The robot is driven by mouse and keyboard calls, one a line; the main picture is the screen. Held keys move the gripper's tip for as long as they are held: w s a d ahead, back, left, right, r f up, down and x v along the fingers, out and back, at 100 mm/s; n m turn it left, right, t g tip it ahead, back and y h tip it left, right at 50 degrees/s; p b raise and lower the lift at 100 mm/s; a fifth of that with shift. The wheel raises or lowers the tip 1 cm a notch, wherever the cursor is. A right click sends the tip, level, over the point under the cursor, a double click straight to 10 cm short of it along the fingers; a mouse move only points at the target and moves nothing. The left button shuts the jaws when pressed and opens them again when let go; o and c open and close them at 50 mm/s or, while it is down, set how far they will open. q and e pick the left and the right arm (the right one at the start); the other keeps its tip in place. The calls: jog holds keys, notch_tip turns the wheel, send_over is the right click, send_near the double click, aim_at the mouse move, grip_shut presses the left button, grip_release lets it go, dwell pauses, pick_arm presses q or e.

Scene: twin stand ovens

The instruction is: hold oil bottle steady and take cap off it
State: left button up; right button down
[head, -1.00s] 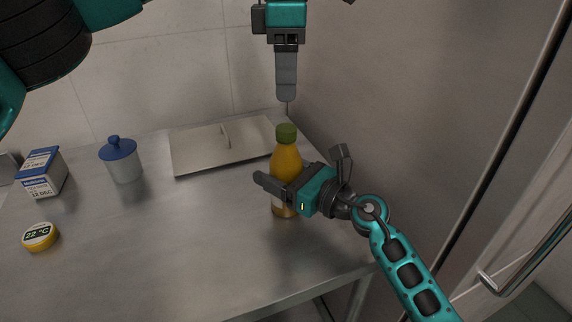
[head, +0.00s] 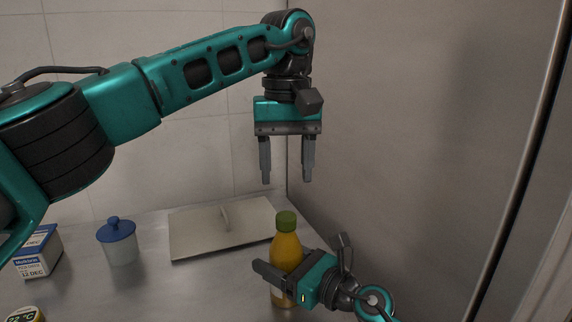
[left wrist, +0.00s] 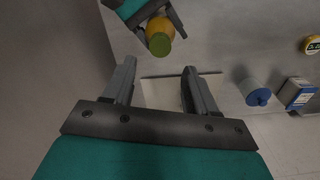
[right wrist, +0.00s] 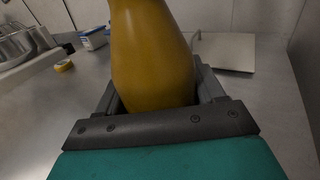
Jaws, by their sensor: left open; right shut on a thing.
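The oil bottle (head: 286,250) stands upright on the steel counter, yellow-orange with a green cap (head: 286,221) on top. My right gripper (head: 274,283) is shut around the bottle's body; the bottle fills the space between its fingers in the right wrist view (right wrist: 155,60). My left gripper (head: 286,180) is open and empty, fingers pointing down, above the cap and apart from it. In the left wrist view the green cap (left wrist: 159,44) shows beyond the open fingers, a little left of the middle between them. The bottle's lower part is partly hidden by my right gripper.
A flat metal lid (head: 200,235) with a handle lies behind the bottle. A white jar with a blue lid (head: 118,240), a blue-and-white box (head: 38,255) and a yellow round timer-like thing (head: 24,314) are at left. A steel wall (head: 400,130) rises close on the right.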

aim_at(286, 216)
pick_arm(q)
jog(key=m, duration=0.5)
jog(key=shift+m, duration=0.3)
jog(key=shift+f, duration=4.05)
